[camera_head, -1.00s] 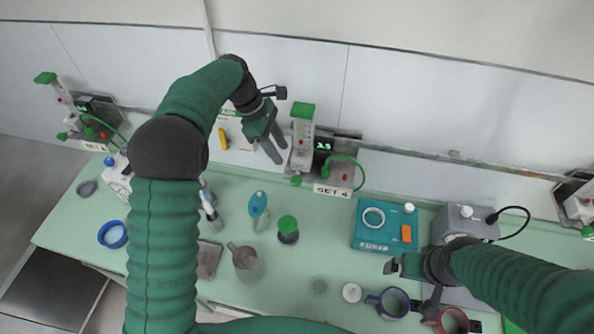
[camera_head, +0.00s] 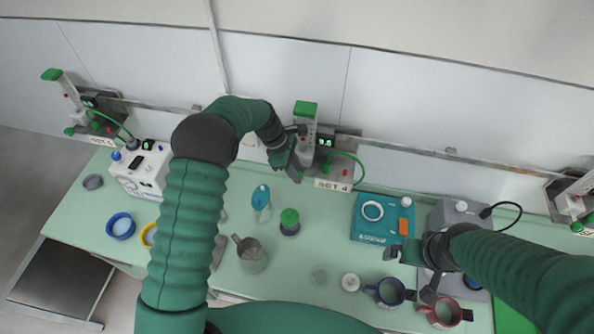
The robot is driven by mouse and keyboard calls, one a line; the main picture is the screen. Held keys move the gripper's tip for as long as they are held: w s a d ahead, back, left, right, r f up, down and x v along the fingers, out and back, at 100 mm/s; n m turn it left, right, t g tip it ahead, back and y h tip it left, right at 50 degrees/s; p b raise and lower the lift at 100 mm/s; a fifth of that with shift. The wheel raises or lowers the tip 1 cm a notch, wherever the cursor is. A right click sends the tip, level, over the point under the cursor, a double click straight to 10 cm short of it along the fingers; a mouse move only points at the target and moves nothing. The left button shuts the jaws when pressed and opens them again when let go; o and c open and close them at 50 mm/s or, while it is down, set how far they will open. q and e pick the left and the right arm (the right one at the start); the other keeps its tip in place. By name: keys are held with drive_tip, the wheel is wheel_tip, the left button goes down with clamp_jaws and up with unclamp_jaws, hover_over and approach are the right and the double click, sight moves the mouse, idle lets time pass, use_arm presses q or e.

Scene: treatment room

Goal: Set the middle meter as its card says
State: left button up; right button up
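The middle meter (camera_head: 304,132) stands upright at the back wall, a pale tube with a green cap. Its small green-lit display (camera_head: 325,141) is to its right; the digits look like 3.6 or 9.6, too small to be sure. Its card (camera_head: 333,185) reads SET 4. My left gripper (camera_head: 293,168) is at the lower left of this meter, where the meter's green knob is hidden behind it. Whether the fingers touch or close on the knob I cannot tell. My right gripper (camera_head: 397,256) is above the table at the right, near the teal box, its fingers unclear.
Another meter (camera_head: 72,100) stands at the far left and one (camera_head: 571,204) at the right edge. A white device (camera_head: 140,172), a metal jug (camera_head: 250,254), a green-capped jar (camera_head: 290,222), a teal box (camera_head: 366,232) and mugs (camera_head: 391,292) stand on the green table (camera_head: 300,262).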

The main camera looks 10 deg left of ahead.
use_arm(q)
drive_tip(key=shift+a, duration=0.2)
clamp_jaws()
drive_tip(key=shift+d+f, duration=0.1)
drive_tip(key=shift+f+h+b, duration=0.35)
drive_tip(key=shift+h+b, duration=0.25)
drive_tip(key=shift+b, duration=0.5)
drive_tip(key=shift+h+b, duration=0.35)
drive_tip(key=shift+h, duration=0.05)
drive_tip(key=shift+s+a+r, duration=0.1)
drive_tip(key=shift+a+r, duration=0.05)
drive_tip(key=shift+a, duration=0.05)
drive_tip(key=shift+a+r+h, duration=0.1)
drive_tip(key=shift+a+h, duration=0.05)
drive_tip(key=shift+h, duration=0.15)
